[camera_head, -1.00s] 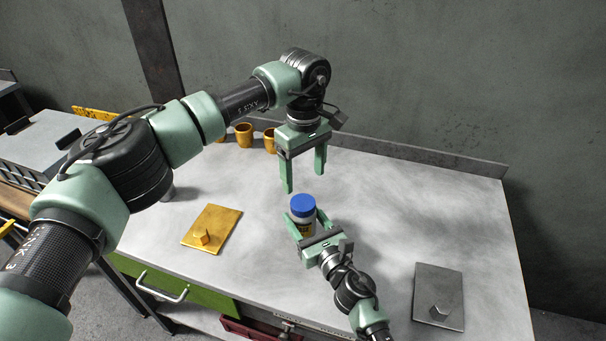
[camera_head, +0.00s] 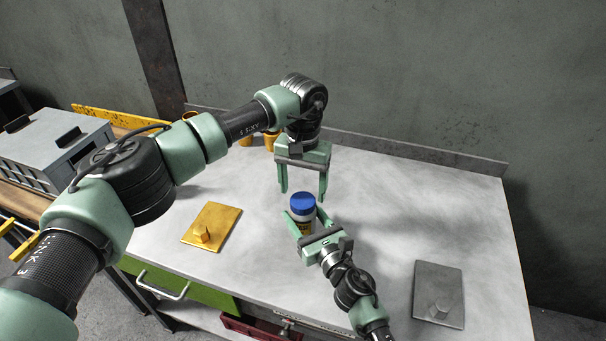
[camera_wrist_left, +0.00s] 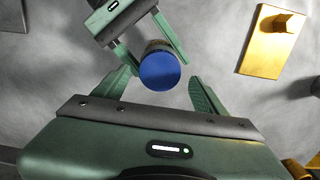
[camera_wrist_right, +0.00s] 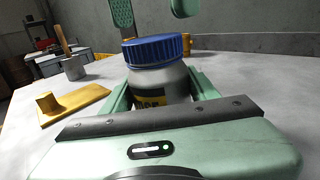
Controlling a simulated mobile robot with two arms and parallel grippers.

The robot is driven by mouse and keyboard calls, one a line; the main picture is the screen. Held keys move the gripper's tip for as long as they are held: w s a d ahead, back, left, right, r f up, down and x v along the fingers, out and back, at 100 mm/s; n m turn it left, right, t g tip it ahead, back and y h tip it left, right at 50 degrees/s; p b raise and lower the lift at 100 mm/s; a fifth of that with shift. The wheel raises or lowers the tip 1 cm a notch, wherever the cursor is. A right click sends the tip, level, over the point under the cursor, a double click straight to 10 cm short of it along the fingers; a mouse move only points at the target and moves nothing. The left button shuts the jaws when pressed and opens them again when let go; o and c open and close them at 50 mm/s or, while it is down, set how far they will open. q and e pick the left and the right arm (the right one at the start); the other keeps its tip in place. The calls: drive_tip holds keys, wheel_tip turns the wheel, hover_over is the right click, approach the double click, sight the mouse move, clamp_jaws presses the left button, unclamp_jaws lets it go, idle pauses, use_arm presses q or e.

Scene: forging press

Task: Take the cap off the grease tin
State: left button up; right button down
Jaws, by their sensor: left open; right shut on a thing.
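The grease tin (camera_wrist_right: 150,88) is a short grey jar with a yellow and black label, upright on the table. Its blue ribbed cap (camera_head: 303,201) is on top; it also shows in the left wrist view (camera_wrist_left: 160,71). My right gripper (camera_head: 303,222) is shut on the tin's body, one finger on each side, below the cap. My left gripper (camera_head: 303,196) is open and points down above the cap. In the left wrist view the cap lies ahead, between and beyond its fingertips. In the right wrist view the left fingertips hang above and behind the cap, apart from it.
A yellow plate with a small block (camera_head: 212,227) lies left of the tin. A grey plate with a block (camera_head: 439,293) lies at the right front. Yellow cups (camera_head: 270,141) stand at the back, partly behind my left arm.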

sight(303, 200)
use_arm(q)
drive_tip(key=shift+f, duration=1.6)
use_arm(e)
drive_tip(key=shift+f, duration=0.1)
use_arm(q)
drive_tip(key=shift+c, duration=0.3)
